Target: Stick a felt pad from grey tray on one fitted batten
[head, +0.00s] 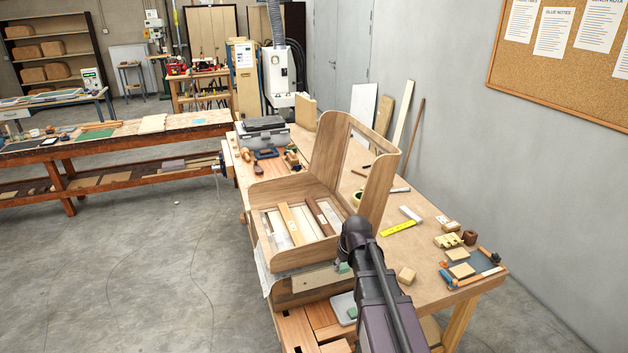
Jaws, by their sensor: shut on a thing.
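My arm reaches in from the bottom right, and my gripper (345,262) is small and mostly hidden by my own wrist. It is shut on a green felt pad (343,268), held above the front edge of the bent wooden piece. The grey tray (336,299) is below, partly behind my arm, with another green pad (352,313) in it. Inside the bent wooden piece (285,190), a light batten (291,226) and a dark batten (321,214) lie side by side, each with a small pale mark. My gripper is to the right of and nearer than both battens.
The curved wooden side (378,185) rises beside my wrist. A yellow rule (398,228), a wooden block (407,275) and several small parts lie on the bench (440,285) to the right. A grey toolbox (264,138) stands behind.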

